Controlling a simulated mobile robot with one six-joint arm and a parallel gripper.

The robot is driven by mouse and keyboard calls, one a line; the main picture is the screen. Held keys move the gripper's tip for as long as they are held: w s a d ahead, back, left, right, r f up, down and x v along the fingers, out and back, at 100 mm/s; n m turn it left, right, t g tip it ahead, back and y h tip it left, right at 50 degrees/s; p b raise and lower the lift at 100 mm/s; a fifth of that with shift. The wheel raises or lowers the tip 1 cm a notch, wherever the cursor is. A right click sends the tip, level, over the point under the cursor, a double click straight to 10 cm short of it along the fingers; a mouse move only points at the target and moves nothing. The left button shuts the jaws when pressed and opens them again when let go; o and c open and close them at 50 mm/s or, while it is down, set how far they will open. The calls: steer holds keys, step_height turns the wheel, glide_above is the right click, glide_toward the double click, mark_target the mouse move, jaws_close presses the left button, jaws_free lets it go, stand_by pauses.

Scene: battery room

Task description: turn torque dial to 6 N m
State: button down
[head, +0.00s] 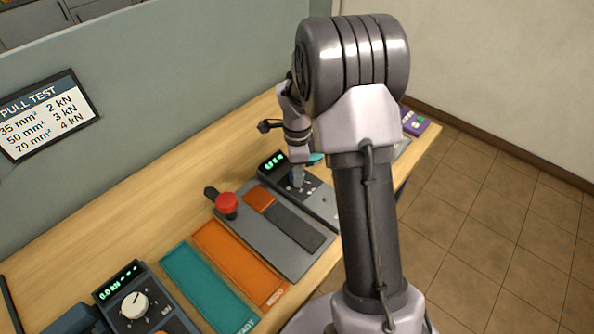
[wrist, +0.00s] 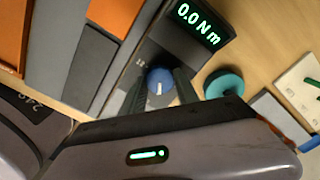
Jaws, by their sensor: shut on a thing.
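The torque dial (wrist: 159,76) is a round blue knob with a white pointer line, set in a dark panel. In the wrist view it sits between the two dark fingers of my gripper (wrist: 161,88), which is shut on it. The pointer points roughly toward the bottom of the wrist view. The dial's display (wrist: 199,23) reads 0.0 N m in green digits. In the head view my gripper (head: 297,178) reaches down to the torque unit (head: 324,208), and the dial is mostly hidden there. The scale marks around the dial are mostly covered or too small to read.
A teal round object (wrist: 224,83) stands close beside the unit. A wall (head: 180,75) backs the bench.

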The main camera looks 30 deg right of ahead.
steer(key=n+p, duration=0.1)
steer(key=n, duration=0.4)
steer(key=shift+r+n+p, duration=0.1)
steer(key=shift+n+p, duration=0.2)
steer(key=shift+p, duration=0.05)
steer(key=n+p, duration=0.1)
steer(key=n, duration=0.4)
steer(key=shift+n, duration=0.3)
steer(key=shift+p, duration=0.3)
steer(key=c, duration=0.9)
jaws_free()
step_height(320, 180, up, 17)
steer(key=p, duration=0.5)
steer(key=shift+r, duration=0.15)
